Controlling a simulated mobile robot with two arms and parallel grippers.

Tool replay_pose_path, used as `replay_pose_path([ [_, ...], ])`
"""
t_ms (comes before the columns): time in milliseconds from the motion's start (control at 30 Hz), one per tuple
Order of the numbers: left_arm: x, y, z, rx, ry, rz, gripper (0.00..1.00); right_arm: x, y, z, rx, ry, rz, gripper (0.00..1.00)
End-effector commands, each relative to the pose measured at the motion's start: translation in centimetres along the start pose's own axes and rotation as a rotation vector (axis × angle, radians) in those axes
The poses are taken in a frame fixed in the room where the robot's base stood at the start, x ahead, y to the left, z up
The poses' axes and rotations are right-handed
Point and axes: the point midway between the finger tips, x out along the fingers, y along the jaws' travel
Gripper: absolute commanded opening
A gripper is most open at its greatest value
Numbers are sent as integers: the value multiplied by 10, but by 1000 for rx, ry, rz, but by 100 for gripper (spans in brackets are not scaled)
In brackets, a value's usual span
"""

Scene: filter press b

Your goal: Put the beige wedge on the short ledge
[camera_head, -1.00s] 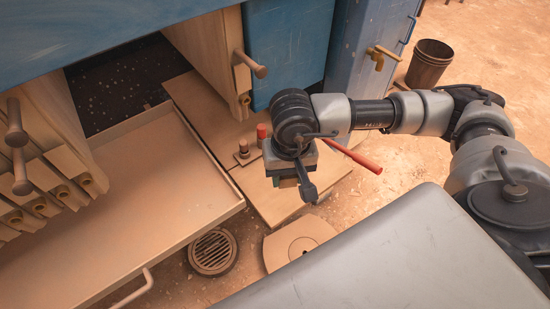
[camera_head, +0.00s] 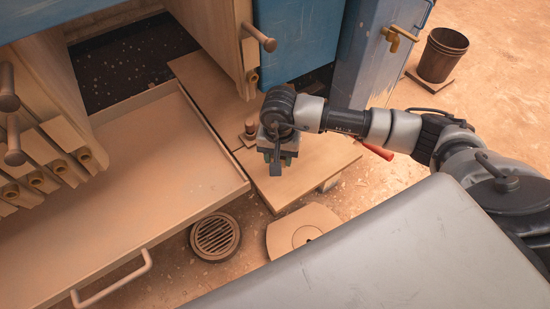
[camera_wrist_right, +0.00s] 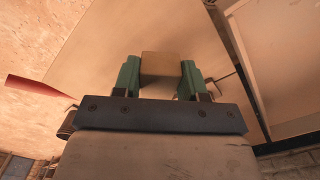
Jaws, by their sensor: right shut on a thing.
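My right gripper (camera_head: 277,164) reaches in from the right and points down above a low wooden ledge (camera_head: 318,168) beside the tray. In the wrist view it (camera_wrist_right: 160,80) is shut on a beige block (camera_wrist_right: 161,67), which sits between the two green fingers and appears to be the wedge. In the head view the wedge is hidden under the gripper. The ledge's pale surface (camera_wrist_right: 110,45) lies beyond the fingers in the wrist view; I cannot tell whether the wedge touches it. My left gripper is not in view.
A large beige tray (camera_head: 140,215) is left of the ledge. A short post (camera_head: 250,127) stands close to my gripper. A red handle (camera_head: 378,151) sticks out behind my arm. A round drain grate (camera_head: 215,235) and a bucket (camera_head: 441,55) are on the floor.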

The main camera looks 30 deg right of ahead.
Motion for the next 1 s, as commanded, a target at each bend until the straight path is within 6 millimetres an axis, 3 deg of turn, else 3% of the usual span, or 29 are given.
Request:
replay_pose_path([
  [267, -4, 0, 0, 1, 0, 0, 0, 15, -12, -13, 0, -1, 1, 19],
  [533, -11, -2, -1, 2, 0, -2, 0, 49, -12, -12, -1, -1, 1, 19],
  [933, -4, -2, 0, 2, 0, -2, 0, 55, -12, -13, -1, 1, 0, 19],
  [967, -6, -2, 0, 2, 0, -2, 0, 54, -12, -13, -1, 1, 0, 46],
  [1000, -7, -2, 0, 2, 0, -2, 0, 53, -12, -13, -1, 1, 0, 52],
])
